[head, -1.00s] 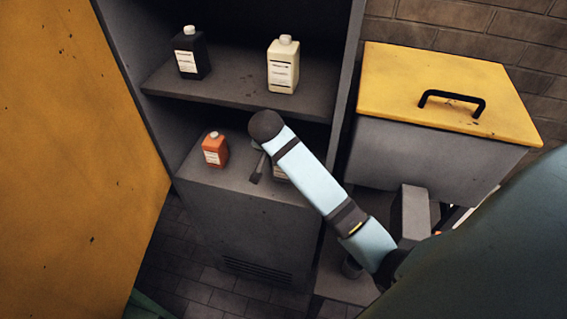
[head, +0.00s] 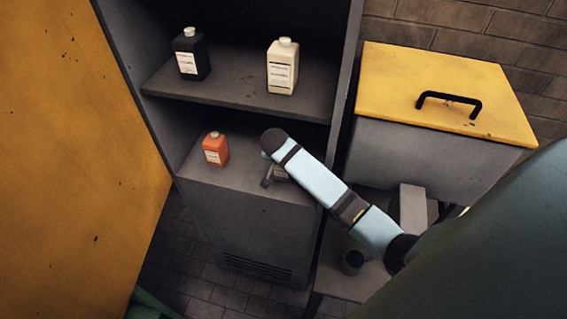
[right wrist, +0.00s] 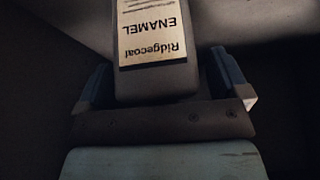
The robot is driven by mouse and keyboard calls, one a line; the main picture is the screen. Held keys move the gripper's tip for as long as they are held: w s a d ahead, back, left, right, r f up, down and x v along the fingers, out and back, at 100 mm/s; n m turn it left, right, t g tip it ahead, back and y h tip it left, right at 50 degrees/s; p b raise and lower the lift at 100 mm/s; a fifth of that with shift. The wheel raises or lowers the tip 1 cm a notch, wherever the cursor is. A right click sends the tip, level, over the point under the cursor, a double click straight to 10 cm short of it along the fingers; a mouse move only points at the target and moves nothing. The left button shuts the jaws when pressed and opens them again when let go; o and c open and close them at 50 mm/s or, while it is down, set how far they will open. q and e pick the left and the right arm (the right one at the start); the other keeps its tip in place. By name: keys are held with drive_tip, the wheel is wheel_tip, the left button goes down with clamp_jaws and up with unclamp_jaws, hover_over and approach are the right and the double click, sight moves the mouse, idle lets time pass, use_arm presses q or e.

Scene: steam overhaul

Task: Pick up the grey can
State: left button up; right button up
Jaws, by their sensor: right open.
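The grey can (right wrist: 190,88) has a cream label reading "Ridgecoal ENAMEL", upside down in the right wrist view. In the head view, only a small part of the can (head: 281,174) shows on the lower cabinet shelf, mostly hidden by my right wrist. My right gripper (head: 267,181) is open at that shelf. In the right wrist view its fingers (right wrist: 165,82) stand on either side of the can. I cannot tell whether they touch it. My left gripper is not in view.
An orange bottle (head: 215,149) stands left of my right gripper on the lower shelf (head: 225,183). A black bottle (head: 191,55) and a cream bottle (head: 283,66) stand on the upper shelf (head: 235,90). A yellow door (head: 75,150) and a yellow-lidded box (head: 440,75) flank the cabinet.

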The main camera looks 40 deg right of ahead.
drive_tip(key=c, duration=1.3)
drive_tip(key=shift+r, duration=0.1)
